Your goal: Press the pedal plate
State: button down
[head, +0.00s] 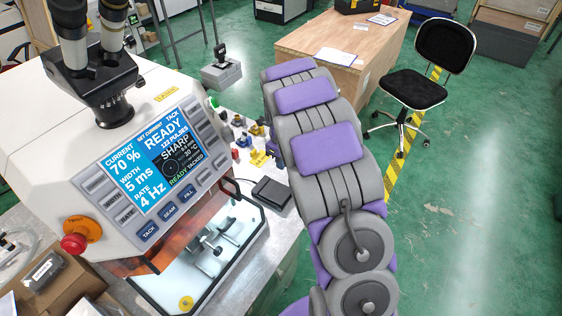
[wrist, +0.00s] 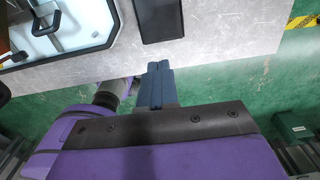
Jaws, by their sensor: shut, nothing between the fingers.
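A flat black plate with a cable, which looks like the pedal plate (head: 272,193), lies on the grey bench top beside the machine. It also shows at the top of the wrist view (wrist: 160,18), cut off by the frame edge. My gripper (wrist: 160,66) is shut and empty, its blue-grey fingers together, pointing toward the bench edge. The fingertips are apart from the plate in the picture; their height relative to the bench is hard to tell. My gripper is not visible in the head view.
The machine (head: 150,160) with a lit screen reading READY stands left of the plate. A wooden crate (head: 345,45) and black chair (head: 415,85) are farther back.

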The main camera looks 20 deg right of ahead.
aim_at(281, 194)
jog(key=shift+w, duration=0.1)
jog(key=shift+w+a+f+g+h, duration=0.15)
jog(key=shift+w+a+f+g, duration=0.15)
jog(key=shift+w+f, duration=0.15)
jog(key=shift+w+a+f+g+h, duration=0.15)
jog(key=shift+w+a+f+g, duration=0.15)
jog(key=shift+f, duration=0.25)
jog(key=shift+d, duration=0.1)
jog(key=f, duration=0.4)
jog(key=f+b, duration=0.1)
jog(key=f, duration=0.4)
jog(key=s+d+f, duration=0.1)
jog(key=f, duration=0.4)
jog(key=shift+s+b, duration=0.1)
jog(key=shift+b, duration=0.2)
jog(key=shift+f, duration=0.1)
